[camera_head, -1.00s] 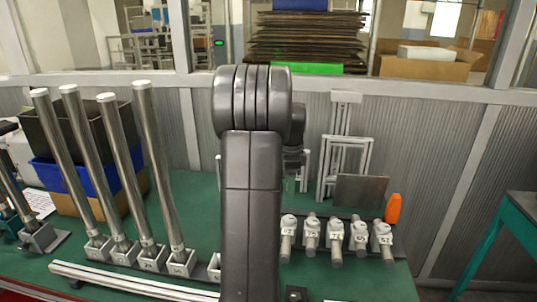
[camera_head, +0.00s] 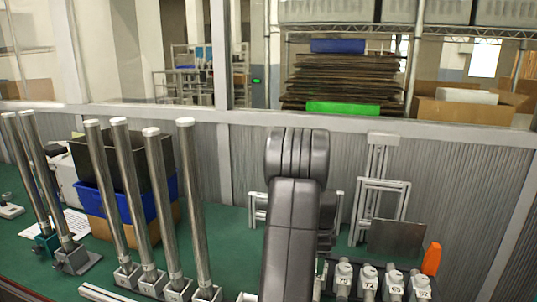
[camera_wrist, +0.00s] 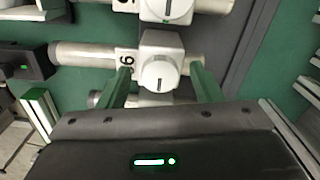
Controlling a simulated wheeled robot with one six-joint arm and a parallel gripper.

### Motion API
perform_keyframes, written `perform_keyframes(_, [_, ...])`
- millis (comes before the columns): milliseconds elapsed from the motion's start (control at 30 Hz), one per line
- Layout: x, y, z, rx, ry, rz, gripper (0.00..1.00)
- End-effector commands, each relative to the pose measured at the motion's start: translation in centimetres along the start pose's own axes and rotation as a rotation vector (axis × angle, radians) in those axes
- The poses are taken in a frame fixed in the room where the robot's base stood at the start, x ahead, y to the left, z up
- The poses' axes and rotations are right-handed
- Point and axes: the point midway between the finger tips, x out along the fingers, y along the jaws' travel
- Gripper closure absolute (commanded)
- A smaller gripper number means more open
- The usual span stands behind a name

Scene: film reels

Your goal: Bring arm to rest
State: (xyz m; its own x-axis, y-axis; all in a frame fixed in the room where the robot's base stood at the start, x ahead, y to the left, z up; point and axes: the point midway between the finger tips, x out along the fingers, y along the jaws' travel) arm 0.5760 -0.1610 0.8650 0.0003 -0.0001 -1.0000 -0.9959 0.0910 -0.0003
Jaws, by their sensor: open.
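My arm (camera_head: 291,235) rises in the front middle of the head view, folded with its dark links upright. My gripper is hidden there behind the arm. In the wrist view my gripper (camera_wrist: 160,88) shows two green fingers spread apart. A white block with a round knob (camera_wrist: 158,72) shows between and beyond the fingers. I cannot tell how far below the fingers it lies. Nothing is seen held.
Tall metal tubes (camera_head: 152,205) stand in blocks on the green table (camera_head: 230,230). A row of numbered white holders (camera_head: 369,274) and an orange piece (camera_head: 431,258) lie right of my arm. A blue bin (camera_head: 119,200) stands at left. A ribbed grey wall (camera_head: 460,190) closes the back.

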Motion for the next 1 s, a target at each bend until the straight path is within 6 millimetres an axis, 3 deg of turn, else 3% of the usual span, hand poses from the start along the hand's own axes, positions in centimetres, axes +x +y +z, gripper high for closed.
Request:
perform_keyframes(267, [-0.1,0.0,0.0,0.000,0.000,0.000,0.41])
perform_keyframes(433, [-1.3,0.0,0.0,0.007,0.000,-0.001,0.41])
perform_keyframes(1000, [-12.3,-0.1,0.0,0.008,0.001,-0.006,0.41])
